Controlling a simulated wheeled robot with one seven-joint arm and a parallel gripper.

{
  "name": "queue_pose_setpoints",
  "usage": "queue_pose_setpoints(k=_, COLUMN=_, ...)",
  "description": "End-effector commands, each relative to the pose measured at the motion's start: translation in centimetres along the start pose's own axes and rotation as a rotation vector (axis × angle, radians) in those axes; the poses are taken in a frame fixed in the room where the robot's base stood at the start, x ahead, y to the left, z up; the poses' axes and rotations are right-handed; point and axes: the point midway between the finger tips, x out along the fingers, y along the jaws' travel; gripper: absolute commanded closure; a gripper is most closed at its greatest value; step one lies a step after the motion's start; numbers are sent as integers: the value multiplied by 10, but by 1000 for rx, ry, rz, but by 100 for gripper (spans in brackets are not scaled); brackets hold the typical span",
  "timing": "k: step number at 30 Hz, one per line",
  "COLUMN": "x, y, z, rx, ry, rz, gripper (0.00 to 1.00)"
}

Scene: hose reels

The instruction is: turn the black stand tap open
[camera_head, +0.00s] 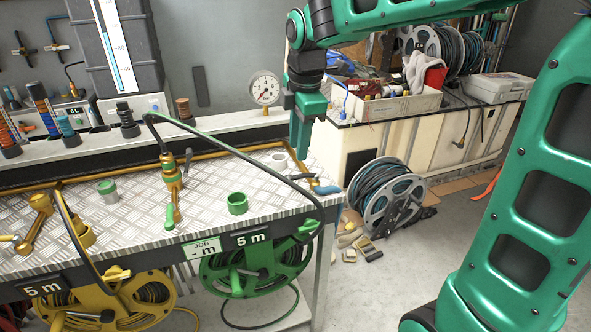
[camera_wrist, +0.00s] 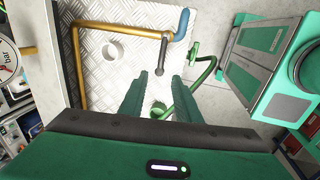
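A dark grey-black lever with a rounded end (camera_wrist: 160,71) sits on a brass fitting at the bench's right end. I take it for the black stand tap's lever. A blue curved piece (camera_wrist: 182,24) joins the same fitting and also shows in the head view (camera_head: 326,189). My gripper (camera_wrist: 162,76) points down above the bench, its fingers apart and empty. In the wrist view the lever's end lines up with the gap between the fingertips; whether they touch cannot be told. In the head view my gripper (camera_head: 301,152) partly hides the fitting.
A brass pipe (camera_wrist: 76,65) runs along the bench. A pale cup (camera_wrist: 113,51) and green cup (camera_head: 237,204) stand on the bench plate. Another brass tap (camera_head: 172,182) stands left. A dark hose (camera_head: 262,166) arches over the front edge. A gauge (camera_head: 265,88) is behind.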

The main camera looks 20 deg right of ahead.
Motion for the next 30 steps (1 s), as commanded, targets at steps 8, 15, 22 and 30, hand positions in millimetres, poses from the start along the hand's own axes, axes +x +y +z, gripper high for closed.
queue_pose_setpoints(k=8, x=51, y=-2, z=0, rx=3, ry=-1, rz=-5, gripper=70)
queue_pose_setpoints(k=15, x=80, y=-1, z=0, rx=3, ry=0, rz=-3, gripper=70)
queue_pose_setpoints(k=22, x=88, y=-1, z=0, rx=3, ry=0, rz=0, gripper=70)
queue_pose_setpoints(k=30, x=88, y=-1, z=0, rx=3, ry=-1, rz=0, gripper=87)
